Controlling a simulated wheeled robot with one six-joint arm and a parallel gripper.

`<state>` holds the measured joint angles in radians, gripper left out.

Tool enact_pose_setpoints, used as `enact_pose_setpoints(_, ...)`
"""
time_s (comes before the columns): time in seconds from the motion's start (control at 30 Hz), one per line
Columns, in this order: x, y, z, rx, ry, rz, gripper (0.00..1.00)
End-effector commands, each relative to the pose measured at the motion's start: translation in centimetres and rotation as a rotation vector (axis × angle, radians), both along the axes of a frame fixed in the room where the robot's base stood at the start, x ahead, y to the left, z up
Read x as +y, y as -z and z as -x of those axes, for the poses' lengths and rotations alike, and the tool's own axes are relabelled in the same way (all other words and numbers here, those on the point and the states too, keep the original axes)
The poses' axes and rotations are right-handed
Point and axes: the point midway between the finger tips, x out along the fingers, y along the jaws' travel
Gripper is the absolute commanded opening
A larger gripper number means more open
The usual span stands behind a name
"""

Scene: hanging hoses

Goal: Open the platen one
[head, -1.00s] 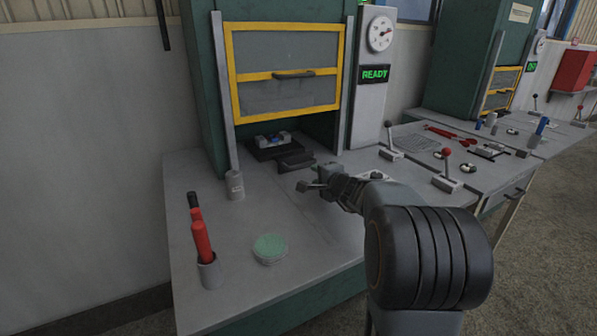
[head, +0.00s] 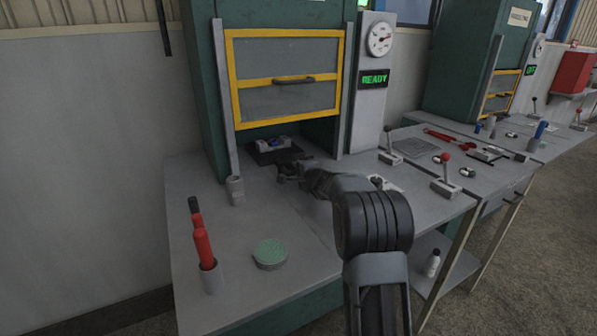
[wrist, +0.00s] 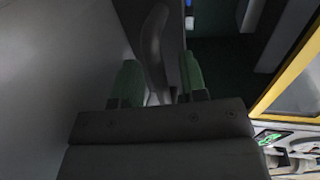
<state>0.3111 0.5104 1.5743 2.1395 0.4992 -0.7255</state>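The dark lower platen (head: 264,157) sits in the press opening below the raised yellow-framed guard. A blue and white piece (head: 272,144) rests on it. My gripper (head: 287,170) is at the platen's front, low over the bench, and hides its front handle in the head view. In the wrist view, a dark curved handle (wrist: 154,45) stands between the two green-padded fingers of my gripper (wrist: 163,84). The fingers are apart, with a gap visible on the right side of the handle. Whether the left finger touches it is unclear.
The yellow-framed guard (head: 285,77) is above the opening. A grey cup (head: 235,190) stands left of my gripper. A lever (head: 390,148) stands to the right.

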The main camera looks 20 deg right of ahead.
Motion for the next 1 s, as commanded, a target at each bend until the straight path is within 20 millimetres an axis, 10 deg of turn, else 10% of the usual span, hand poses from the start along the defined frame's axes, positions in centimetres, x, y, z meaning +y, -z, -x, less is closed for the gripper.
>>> enact_pose_setpoints(0.2, 0.01, 0.01, 0.00, 0.000, 0.000, 0.000, 0.37)
enact_pose_setpoints(0.6, 0.01, 0.02, 0.02, 0.000, 0.000, 0.000, 0.00)
enact_pose_setpoints(1.0, -0.07, 0.09, 0.14, 0.000, 0.000, 0.000, 0.00)
